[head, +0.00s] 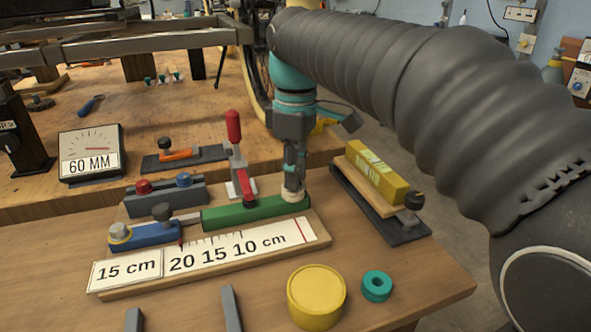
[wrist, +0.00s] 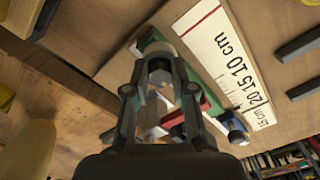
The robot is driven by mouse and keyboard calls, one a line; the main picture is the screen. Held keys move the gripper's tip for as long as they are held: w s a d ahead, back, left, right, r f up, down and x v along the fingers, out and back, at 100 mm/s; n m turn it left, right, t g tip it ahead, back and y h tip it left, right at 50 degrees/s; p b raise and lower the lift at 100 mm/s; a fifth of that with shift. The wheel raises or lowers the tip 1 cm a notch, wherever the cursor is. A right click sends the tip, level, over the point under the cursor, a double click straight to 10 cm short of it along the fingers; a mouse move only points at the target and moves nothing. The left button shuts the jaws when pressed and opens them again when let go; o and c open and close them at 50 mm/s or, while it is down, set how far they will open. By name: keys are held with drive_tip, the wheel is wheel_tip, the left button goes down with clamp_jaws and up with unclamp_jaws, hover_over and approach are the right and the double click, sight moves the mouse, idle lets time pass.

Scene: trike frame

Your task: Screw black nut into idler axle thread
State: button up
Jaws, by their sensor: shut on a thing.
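My gripper (head: 293,186) points down at the right end of a green block (head: 235,216) on a wooden measuring board. In the wrist view its fingertips (wrist: 160,70) are closed in on a small dark part, which looks like the black nut (wrist: 159,65). The fingers cover most of it. A pale round piece (head: 292,198) sits right at the fingertips, and it also shows just beyond them in the wrist view (wrist: 160,49). I cannot tell whether the nut touches a thread; the idler axle thread is not clearly visible.
A red-handled clamp (head: 235,150) stands close left of my gripper. A yellow block on a dark rail (head: 380,180) lies to the right. A blue slide (head: 145,235), yellow round tub (head: 316,295) and teal ring (head: 376,286) are nearby.

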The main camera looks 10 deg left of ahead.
drive_tip(key=shift+m, duration=0.3)
drive_tip(key=shift+m, duration=0.9)
drive_tip(key=shift+m, duration=0.9)
drive_tip(key=o, duration=0.6)
